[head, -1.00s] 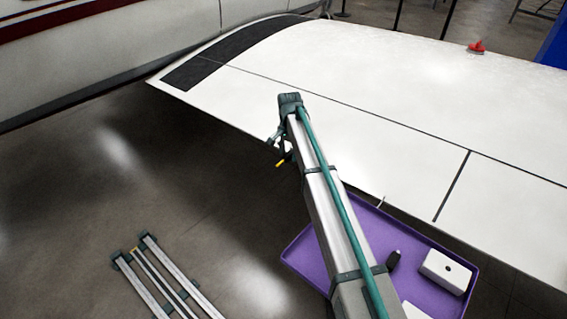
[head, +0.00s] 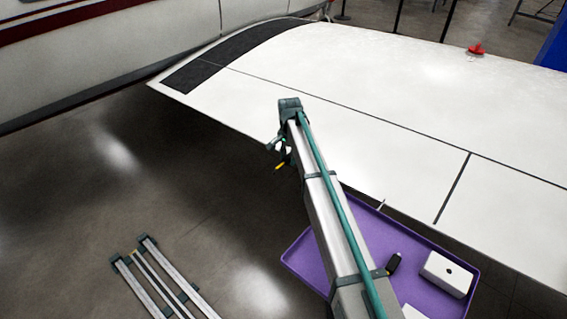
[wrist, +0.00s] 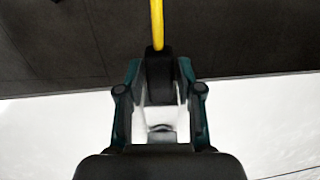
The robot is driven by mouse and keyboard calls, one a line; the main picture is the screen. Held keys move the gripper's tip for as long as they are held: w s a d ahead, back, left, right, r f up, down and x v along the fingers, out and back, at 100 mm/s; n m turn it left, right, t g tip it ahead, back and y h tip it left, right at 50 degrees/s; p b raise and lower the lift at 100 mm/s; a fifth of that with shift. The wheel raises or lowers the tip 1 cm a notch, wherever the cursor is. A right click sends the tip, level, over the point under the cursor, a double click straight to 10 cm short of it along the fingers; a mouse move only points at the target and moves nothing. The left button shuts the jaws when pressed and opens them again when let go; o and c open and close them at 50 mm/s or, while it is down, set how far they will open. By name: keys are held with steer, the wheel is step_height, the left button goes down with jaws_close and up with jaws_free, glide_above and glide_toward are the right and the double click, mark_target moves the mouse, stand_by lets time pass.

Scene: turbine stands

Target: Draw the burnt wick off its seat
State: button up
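The wick shows in the wrist view as a black body (wrist: 161,78) with a yellow rod (wrist: 157,22) pointing up the picture. My gripper (wrist: 160,72) has its two teal fingers against both sides of the black body. A small grey-white piece (wrist: 162,133) shows lower down between the fingers; I cannot tell whether the wick still touches a seat. In the head view my gripper (head: 279,150) is at the white wing's (head: 350,130) near edge, and the yellow rod (head: 280,166) sticks out below it. My arm hides part of the edge.
A purple tray (head: 308,262) lies below the wing edge, partly behind my arm. It holds a white box (head: 446,272) and a dark small item (head: 394,263). A thin white rod (head: 381,202) stands at the wing edge. Metal rails (head: 165,280) lie at lower left.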

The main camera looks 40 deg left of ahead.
jaws_close()
steer(key=shift+s, duration=0.8)
steer(key=shift+s, duration=1.7)
steer(key=shift+r+p, duration=1.7)
steer(key=shift+r, duration=2.35)
